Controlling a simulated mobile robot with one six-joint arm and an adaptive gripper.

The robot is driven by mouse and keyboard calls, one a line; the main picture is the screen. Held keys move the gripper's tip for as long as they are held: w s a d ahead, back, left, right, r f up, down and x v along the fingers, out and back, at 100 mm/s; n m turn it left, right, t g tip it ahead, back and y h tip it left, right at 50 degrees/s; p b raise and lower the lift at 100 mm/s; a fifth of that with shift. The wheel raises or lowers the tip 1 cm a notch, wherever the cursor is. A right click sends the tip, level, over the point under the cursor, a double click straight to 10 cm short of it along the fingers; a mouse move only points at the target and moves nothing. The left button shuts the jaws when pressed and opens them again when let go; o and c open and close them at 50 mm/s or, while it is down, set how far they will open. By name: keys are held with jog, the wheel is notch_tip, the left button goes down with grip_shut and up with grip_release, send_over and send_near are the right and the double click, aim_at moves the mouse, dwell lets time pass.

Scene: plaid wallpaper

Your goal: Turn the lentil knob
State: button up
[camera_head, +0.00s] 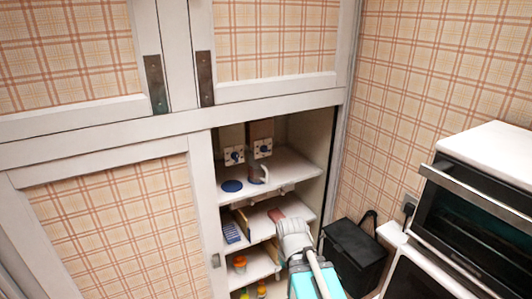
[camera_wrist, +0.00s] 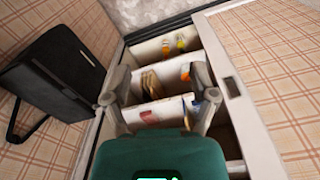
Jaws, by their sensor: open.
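Two dispenser-like units hang at the top of the open cabinet in the head view. Each has a light square plate with a dark blue knob: a left knob (camera_head: 234,156) and a right knob (camera_head: 263,149). I cannot tell which is the lentil knob, as no label is readable. My arm, white and teal, reaches up from the bottom of the head view, below and right of the knobs, apart from them. In the wrist view my gripper (camera_wrist: 160,97) is open, with its two fingers spread and nothing between them. Neither knob can be made out there.
A blue disc (camera_head: 231,186) lies on the cabinet's upper shelf (camera_head: 282,171). Lower shelves hold small boxes and bottles. The cabinet's side walls and shelf edges bound the opening. A black bag (camera_head: 354,252) and an oven (camera_head: 480,215) stand to the right.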

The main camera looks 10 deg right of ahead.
jog(key=shift+o, duration=0.4)
jog(key=w+d+f+m+t+b, duration=0.1)
jog(key=w+t, duration=0.3)
jog(key=w, duration=0.5)
jog(key=shift+w+d+m+h+b, duration=0.4)
jog(key=shift+d+m+b, duration=0.1)
jog(key=shift+b, duration=0.15)
jog(key=m+t+y+b, duration=0.35)
jog(key=t+b, duration=0.45)
jog(key=t, duration=1)
send_near(265, 150)
jog(key=shift+h, duration=0.45)
jog(key=shift+v, duration=2.05)
jog(key=shift+w+d+f, duration=0.1)
jog(key=shift+d+f, duration=0.05)
jog(key=p+x, duration=0.1)
jog(key=x, duration=0.3)
jog(key=p+x, duration=0.2)
jog(key=x, duration=0.3)
jog(key=p+x, duration=0.1)
jog(key=x, duration=0.3)
jog(key=shift+w+f, duration=0.15)
jog(key=shift+w, duration=0.3)
